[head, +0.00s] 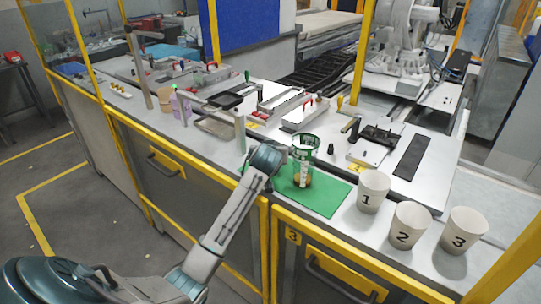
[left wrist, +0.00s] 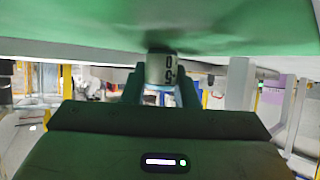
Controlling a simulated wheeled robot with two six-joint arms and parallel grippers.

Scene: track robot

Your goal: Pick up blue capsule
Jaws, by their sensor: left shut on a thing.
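I cannot make out a blue capsule in either view. My left gripper (head: 303,166) reaches over the green mat (head: 325,197) on the bench. It also shows in the left wrist view (left wrist: 161,84), shut on a small whitish cylinder (left wrist: 162,68) with dark printed marks. In the wrist view, which looks upside down, the cylinder's end is against or very near the green mat; I cannot tell whether they touch. In the head view a brownish-yellow spot (head: 303,181) shows below the fingers. My right gripper is not in view.
Paper cups marked 1 (head: 368,199), 2 (head: 404,236) and 3 (head: 464,238) stand right of the mat. A fixture plate with a black clamp (head: 380,136) is behind. A grey post (head: 240,133) stands left of the gripper. The mat's right part is clear.

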